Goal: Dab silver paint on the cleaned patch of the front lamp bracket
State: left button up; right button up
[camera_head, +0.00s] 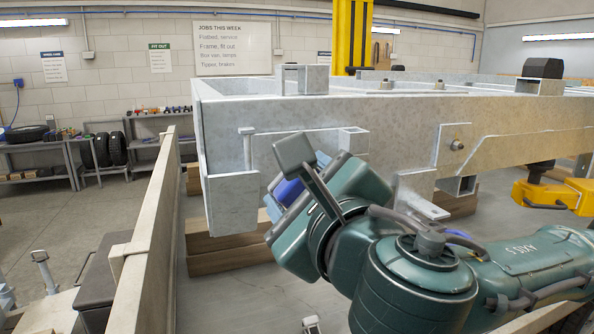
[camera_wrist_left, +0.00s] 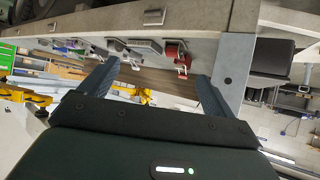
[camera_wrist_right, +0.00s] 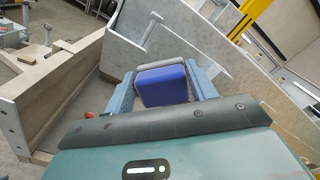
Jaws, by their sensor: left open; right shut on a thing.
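My right gripper (camera_wrist_right: 164,88) is shut on a blue block-shaped thing (camera_wrist_right: 161,82) with a grey edge along its top. In the head view the same blue thing shows partly (camera_head: 288,192), mostly hidden by my right wrist, in front of the trailer frame's front end. A grey plate (camera_head: 232,205) hangs at the frame's front corner, with a pale peg (camera_head: 247,145) beside it. I cannot tell which part is the lamp bracket, and no cleaned patch or silver paint can be made out. My left gripper (camera_wrist_left: 153,85) is open and empty below a beam, out of the head view.
The grey trailer frame (camera_head: 300,112) rests on wooden blocks (camera_head: 228,250). A wooden-sided barrier (camera_head: 148,250) runs along its left. In the left wrist view, a red thing (camera_wrist_left: 176,54) hangs beneath a beam.

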jog(key=shift+w, duration=0.2)
pick_arm(q)
jog(key=shift+s+a+f+g, duration=0.1)
jog(key=shift+a+f+g, duration=0.1)
jog(key=shift+f, duration=0.35)
jog(key=shift+s+a+f+g, duration=0.1)
jog(key=shift+s+a+f, duration=0.05)
jog(key=shift+f, duration=0.35)
jog(key=shift+s+a+f+g, duration=0.1)
jog(key=shift+a+f, duration=0.1)
jog(key=shift+f, duration=0.35)
pick_arm(e)
jog(key=shift+x, duration=3.45)
jog(key=shift+w+a, duration=0.1)
jog(key=shift+a, duration=0.1)
pick_arm(q)
jog(key=shift+y, duration=0.3)
pick_arm(e)
jog(key=w+d, duration=0.2)
jog(key=d, duration=0.4)
jog(key=shift+d, duration=0.35)
jog(key=shift+w, duration=0.15)
